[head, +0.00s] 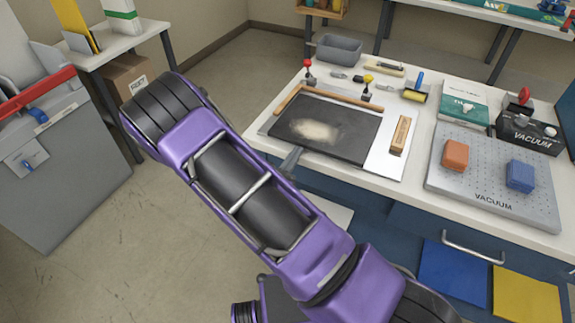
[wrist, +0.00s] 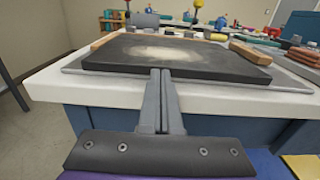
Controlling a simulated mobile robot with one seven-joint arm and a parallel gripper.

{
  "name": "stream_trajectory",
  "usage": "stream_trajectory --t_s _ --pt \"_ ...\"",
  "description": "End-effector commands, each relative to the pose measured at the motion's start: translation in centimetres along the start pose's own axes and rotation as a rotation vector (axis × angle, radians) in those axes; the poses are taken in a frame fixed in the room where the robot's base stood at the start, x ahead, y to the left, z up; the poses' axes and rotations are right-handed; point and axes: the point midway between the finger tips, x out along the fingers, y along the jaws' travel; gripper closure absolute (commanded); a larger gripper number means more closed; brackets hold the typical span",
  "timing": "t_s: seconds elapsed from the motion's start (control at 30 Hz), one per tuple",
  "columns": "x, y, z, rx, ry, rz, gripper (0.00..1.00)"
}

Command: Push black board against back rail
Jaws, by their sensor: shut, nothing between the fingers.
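The black board (head: 350,139) lies flat on a pale metal plate (head: 390,163) on the bench, with a light dusty patch on top. The wooden back rail (head: 345,99) runs along the board's far edge; I cannot tell whether they touch. A wooden side rail (head: 287,100) runs along the board's left. My gripper (head: 293,158) is shut and empty at the board's front edge. In the wrist view my gripper (wrist: 161,72) points at the front face of the board (wrist: 200,63), near its middle; whether the tips touch is unclear.
A wooden block (head: 400,135) stands right of the board. Red and yellow knobbed clamps (head: 367,85) stand behind the back rail, near a roller (head: 416,90). A vacuum plate (head: 485,190) with orange and blue blocks lies right. Open floor is at left.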

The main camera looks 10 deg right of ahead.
Motion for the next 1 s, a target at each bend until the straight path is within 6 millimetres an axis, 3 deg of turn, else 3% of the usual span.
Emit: stream_trajectory --t_s 0.13,0.53,0.77,1.0 --pt "1.0 0.0 0.0 -0.001 0.000 0.000 1.00" --pt "1.3 0.0 0.0 0.000 0.000 -0.001 1.00" --pt "3.6 -0.1 -0.1 0.000 0.000 -0.002 1.00" --pt "3.6 0.0 0.0 -0.001 0.001 -0.001 1.00"
